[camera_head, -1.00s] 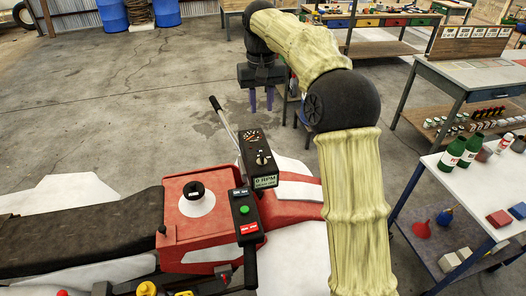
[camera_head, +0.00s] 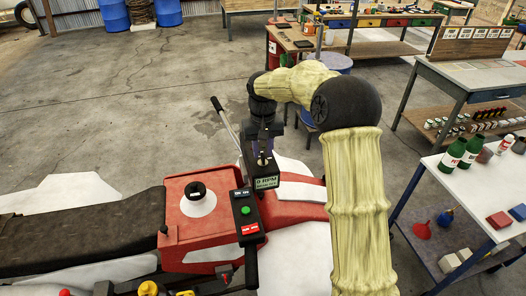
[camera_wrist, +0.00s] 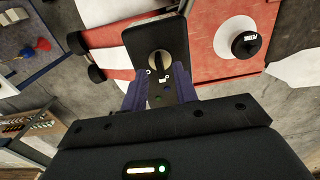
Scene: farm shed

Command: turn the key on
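The key (camera_wrist: 160,62) is a round, brass-coloured knob with a raised ridge on the dark dash panel (camera_wrist: 135,36). In the head view the key (camera_head: 262,161) shows on the panel's upper face, just above the green RPM display (camera_head: 266,182). My gripper (camera_head: 263,143) hangs over the far end of the panel and hides its gauge. In the wrist view my gripper's (camera_wrist: 158,80) two purple fingers are apart, with nothing held between them. The key lies just past the fingertips, roughly centred between them. I see no contact with it.
A control box (camera_head: 245,213) with green and red buttons stands close to the panel. A grey lever (camera_head: 224,116) rises left of it. A white table (camera_head: 470,192) with bottles stands right.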

